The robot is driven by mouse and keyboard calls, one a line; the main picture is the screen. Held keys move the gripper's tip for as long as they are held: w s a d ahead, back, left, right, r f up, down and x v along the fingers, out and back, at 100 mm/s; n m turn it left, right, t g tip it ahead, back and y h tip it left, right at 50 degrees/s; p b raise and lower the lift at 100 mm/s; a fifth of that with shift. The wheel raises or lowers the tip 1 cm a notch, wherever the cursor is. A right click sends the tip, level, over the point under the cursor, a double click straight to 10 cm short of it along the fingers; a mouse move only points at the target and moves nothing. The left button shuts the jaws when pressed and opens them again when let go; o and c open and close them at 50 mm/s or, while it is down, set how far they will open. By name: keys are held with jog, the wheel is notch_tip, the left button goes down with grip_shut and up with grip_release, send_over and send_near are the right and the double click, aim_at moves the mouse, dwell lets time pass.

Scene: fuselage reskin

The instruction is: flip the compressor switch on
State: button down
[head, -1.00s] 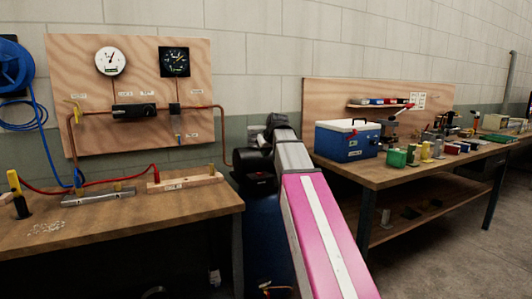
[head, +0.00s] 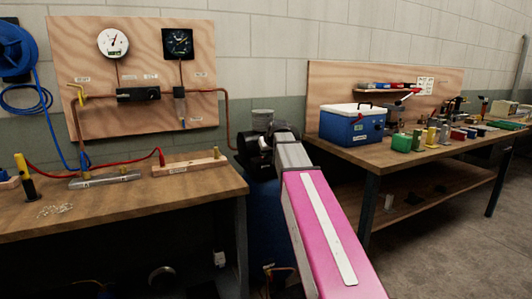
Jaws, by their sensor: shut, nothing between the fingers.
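The compressor is between the two benches in the head view, with a blue tank (head: 264,225) and a dark motor or pump part (head: 250,150) on top. My pink and grey arm reaches forward and covers its right side. The far end of my arm is at the compressor's top in the picture. My gripper's fingers are hidden behind my own arm, so I cannot see whether they touch anything. I cannot make out the compressor switch. A small white box (head: 220,258) shows low, left of the tank; what it is I cannot tell.
A left bench (head: 120,210) carries a red hose and metal bar, below a gauge board (head: 135,60). A right bench (head: 385,170) holds a blue cooler (head: 352,125) and several small items. Bare floor (head: 430,240) lies at the lower right.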

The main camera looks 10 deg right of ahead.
jog(key=shift+f, duration=0.1)
jog(key=shift+s+f, duration=0.2)
jog(key=shift+f, duration=0.2)
jog(key=shift+w+r, duration=0.1)
jog(key=shift+r, duration=0.2)
jog(key=shift+r, duration=0.65)
